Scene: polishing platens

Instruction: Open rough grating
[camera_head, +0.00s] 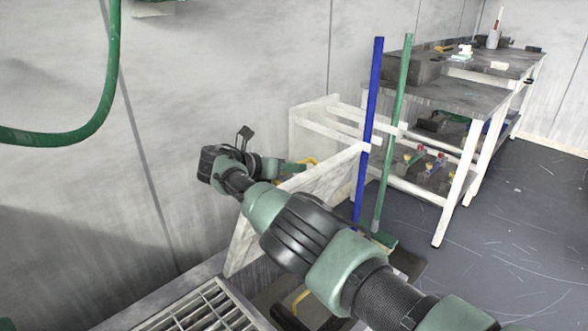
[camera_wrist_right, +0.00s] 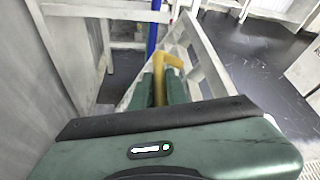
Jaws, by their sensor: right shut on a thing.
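My right gripper (camera_head: 293,167) is shut on a yellow handle (camera_head: 308,161). In the right wrist view the handle (camera_wrist_right: 167,62) sits between the two green fingers of the gripper (camera_wrist_right: 160,82). The handle is at a pale slatted grating (camera_wrist_right: 203,58), which stands raised and tilted. In the head view the raised grating (camera_head: 330,178) shows as a pale slanted panel, partly hidden behind my right arm. Another grating (camera_head: 205,314) lies flat at the bottom left.
A blue pole (camera_head: 368,120) and a green broom (camera_head: 393,130) stand just behind the raised grating. A workbench (camera_head: 440,94) with shelves is at the right. A grey wall (camera_head: 200,90) rises close on the left. The dark floor (camera_head: 510,220) is clear at the right.

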